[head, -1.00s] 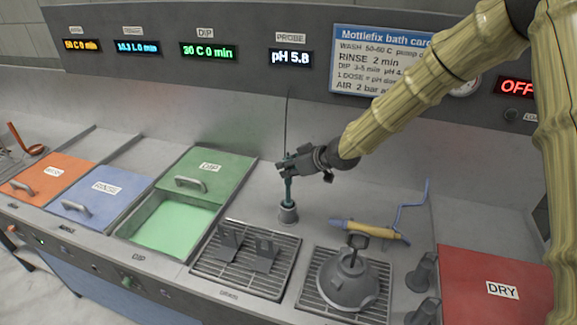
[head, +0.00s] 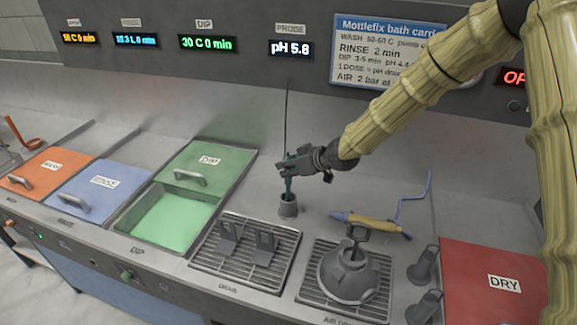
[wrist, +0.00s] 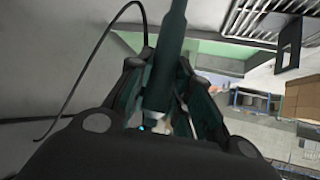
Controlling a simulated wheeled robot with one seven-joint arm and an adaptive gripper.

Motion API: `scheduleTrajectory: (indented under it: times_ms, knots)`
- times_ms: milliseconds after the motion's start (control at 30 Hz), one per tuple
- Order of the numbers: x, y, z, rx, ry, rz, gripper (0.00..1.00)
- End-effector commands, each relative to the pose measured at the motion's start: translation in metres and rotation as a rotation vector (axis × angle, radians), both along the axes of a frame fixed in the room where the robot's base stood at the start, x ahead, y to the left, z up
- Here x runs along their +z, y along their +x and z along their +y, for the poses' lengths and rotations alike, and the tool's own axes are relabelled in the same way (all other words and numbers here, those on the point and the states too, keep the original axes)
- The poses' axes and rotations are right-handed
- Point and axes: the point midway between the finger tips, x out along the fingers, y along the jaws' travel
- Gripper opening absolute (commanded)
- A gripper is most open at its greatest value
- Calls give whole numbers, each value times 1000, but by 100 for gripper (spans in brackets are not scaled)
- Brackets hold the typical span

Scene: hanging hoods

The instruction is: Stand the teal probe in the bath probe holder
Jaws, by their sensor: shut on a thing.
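My gripper (head: 289,168) is shut on the teal probe (head: 288,186), which is upright. In the wrist view the probe (wrist: 167,60) runs between the two fingers of my gripper (wrist: 160,90). A dark cable rises from the probe in the head view. The grey probe holder (head: 288,207) stands on the counter directly below my gripper. The probe's lower end meets the holder's mouth in the head view; how deep it sits inside is hidden. The holder cannot be made out in the wrist view.
The open dip bath (head: 165,222) with green liquid lies left of the holder. A drain rack (head: 245,252) is in front. A yellow-handled tool (head: 370,225) with a blue hose lies to the right. A grey dome-shaped piece (head: 348,272) stands on the right grate.

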Motion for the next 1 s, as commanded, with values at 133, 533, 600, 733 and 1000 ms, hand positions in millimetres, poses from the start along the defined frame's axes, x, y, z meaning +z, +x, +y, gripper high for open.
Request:
scheduleTrajectory:
  times_ms: [133, 533, 600, 733, 1000]
  knots:
    - [-5, 0, 0, 0, 0, 0, 0]
    - [-17, 0, 0, 0, 0, 0, 0]
    - [-19, 0, 0, -1, 1, 1, 0]
    - [-23, 0, 0, -1, 0, 0, 0]
    - [-31, 0, 0, -1, 0, 0, 0]
